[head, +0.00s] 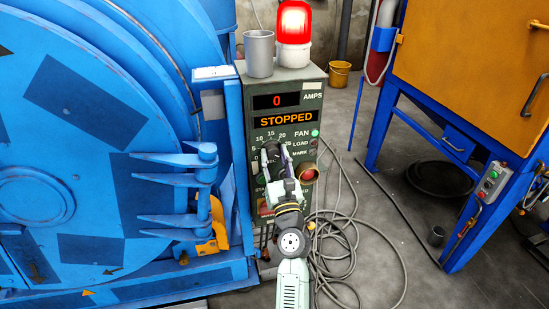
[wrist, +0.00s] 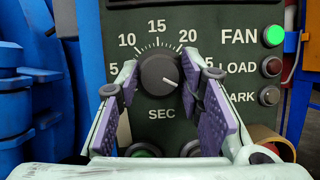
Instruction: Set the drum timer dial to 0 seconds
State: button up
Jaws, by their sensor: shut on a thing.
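The drum timer dial (wrist: 157,72) is a round dark knob on the grey-green control panel (head: 285,88). Around it, the scale numbers 10, 15 and 20 read clearly in the wrist view; the lower numbers at both sides are partly hidden by my fingers. "SEC" is printed below the dial. A white mark on the dial points to the lower right. My gripper (wrist: 160,80) is shut on the dial, one finger at its left and one at its right.
The panel display (head: 287,119) reads STOPPED, with 0 amps. A green FAN button (wrist: 272,36) and darker LOAD and MARK buttons are at the right. A red lamp (head: 294,22) and grey cup (head: 259,53) stand on top. The blue drum machine (head: 80,130) is close at left.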

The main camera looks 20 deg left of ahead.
jog(key=shift+c, duration=1.3)
jog(key=shift+f+n+b, duration=0.1)
jog(key=shift+n+b, duration=0.25)
jog(key=shift+n, duration=0.05)
